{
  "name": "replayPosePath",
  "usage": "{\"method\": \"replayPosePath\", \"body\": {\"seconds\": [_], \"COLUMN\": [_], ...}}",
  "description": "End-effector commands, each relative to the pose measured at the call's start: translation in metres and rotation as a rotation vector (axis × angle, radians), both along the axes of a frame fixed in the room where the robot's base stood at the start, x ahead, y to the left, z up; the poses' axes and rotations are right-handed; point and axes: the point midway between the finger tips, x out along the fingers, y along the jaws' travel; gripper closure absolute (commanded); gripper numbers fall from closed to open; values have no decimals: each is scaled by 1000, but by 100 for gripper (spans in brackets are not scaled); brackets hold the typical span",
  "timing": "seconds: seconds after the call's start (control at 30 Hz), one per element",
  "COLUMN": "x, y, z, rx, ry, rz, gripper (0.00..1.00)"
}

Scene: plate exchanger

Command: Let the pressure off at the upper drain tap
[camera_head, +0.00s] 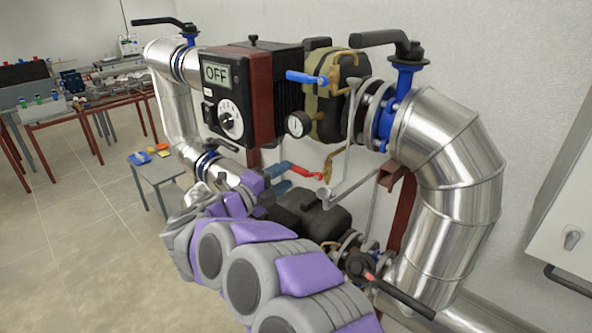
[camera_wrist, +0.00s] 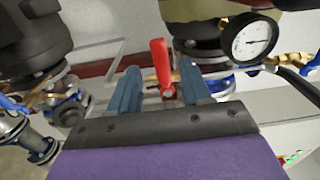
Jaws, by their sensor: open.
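A tap with a red lever (camera_head: 307,173) sits below the pressure gauge (camera_head: 295,125) on the pipework. A blue lever (camera_head: 306,78) is higher up on a brass body. The frames do not tell me for certain which is the upper drain tap. My gripper (camera_head: 288,179) is open just left of the red lever. In the wrist view the red lever (camera_wrist: 160,62) stands upright between the two blue fingers of my gripper (camera_wrist: 160,72), with visible gaps on both sides. The gauge (camera_wrist: 248,38) is at the upper right there.
A control box (camera_head: 220,97) reading OFF, with a white dial, is at upper left. A black-handled valve (camera_head: 402,72) and a bent silver pipe (camera_head: 460,165) are at right. A small stool (camera_head: 157,178) stands at left. Open floor lies at lower left.

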Motion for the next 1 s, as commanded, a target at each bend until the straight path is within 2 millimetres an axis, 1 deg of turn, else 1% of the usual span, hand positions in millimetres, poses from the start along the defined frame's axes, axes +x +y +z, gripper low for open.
{"method": "replayPosePath", "body": {"seconds": [0.03, 0.1, 0.3, 0.43, 0.7, 0.77, 1.0], "x": [8, 17, 35, 40, 41, 41, 41], "y": [-7, -14, -30, -34, -33, -33, -33], "z": [0, 0, 0, 0, 0, 0, 0], "rx": [1, 2, 2, 1, 0, 0, 0], "ry": [-1, 0, -1, 0, 1, 1, 1], "rz": [-3, -1, -1, 1, 3, 3, 3], "gripper": [52, 52, 52, 52, 52, 56, 79]}}
